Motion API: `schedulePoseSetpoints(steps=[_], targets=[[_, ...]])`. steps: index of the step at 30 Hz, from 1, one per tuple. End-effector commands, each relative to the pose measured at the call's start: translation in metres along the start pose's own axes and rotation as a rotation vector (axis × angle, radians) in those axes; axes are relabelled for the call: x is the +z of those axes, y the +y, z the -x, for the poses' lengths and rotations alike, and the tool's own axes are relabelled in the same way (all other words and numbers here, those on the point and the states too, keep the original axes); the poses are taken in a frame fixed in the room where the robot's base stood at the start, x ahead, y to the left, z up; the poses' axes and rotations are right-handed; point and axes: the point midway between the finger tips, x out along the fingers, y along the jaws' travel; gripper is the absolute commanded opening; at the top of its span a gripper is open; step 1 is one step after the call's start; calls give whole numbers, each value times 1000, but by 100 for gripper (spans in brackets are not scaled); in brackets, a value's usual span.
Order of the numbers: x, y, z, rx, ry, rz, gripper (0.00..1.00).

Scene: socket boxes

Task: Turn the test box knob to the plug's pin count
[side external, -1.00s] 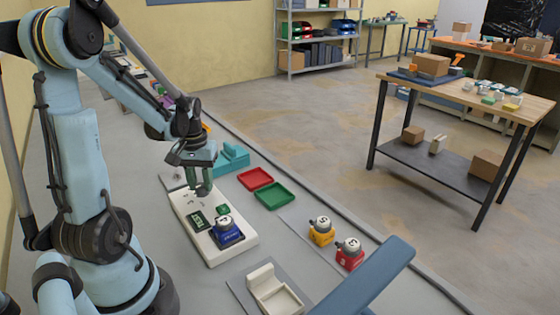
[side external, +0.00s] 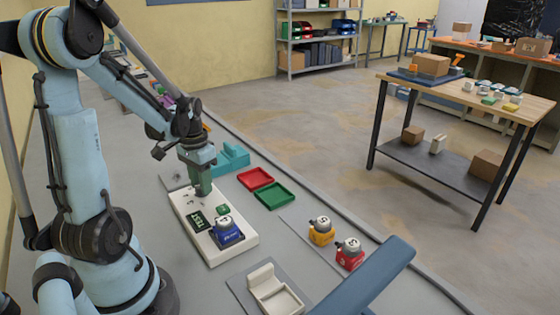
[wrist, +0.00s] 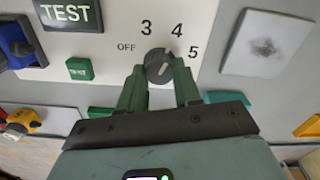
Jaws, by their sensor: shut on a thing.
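The white test box (side external: 243,247) lies on the grey bench. Its grey knob (wrist: 158,65) shows in the wrist view, with OFF, 3, 4 and 5 printed around it. A pale mark shows on the knob, but I cannot tell surely which label it points to. My gripper (wrist: 159,82) is shut on the knob, with one green finger on each side; in the side view (side external: 203,190) it points down and hides the knob.
On the box are a dark TEST display (wrist: 68,15) and a green button (wrist: 79,69). Red (side external: 255,179) and green (side external: 274,196) trays lie to the right. Yellow (side external: 321,234) and red (side external: 349,258) units stand nearer. A cream holder (side external: 275,292) sits in front.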

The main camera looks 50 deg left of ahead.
Motion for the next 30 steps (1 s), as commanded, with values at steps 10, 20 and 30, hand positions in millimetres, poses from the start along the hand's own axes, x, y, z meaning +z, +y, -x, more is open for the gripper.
schedulePoseSetpoints(steps=[10, 20, 30], targets=[[0, 0, 0, 0, -1, -7, 2], [0, 0, 0, 0, 0, -6, 58], [0, 0, 6, 0, 0, -6, 58]])
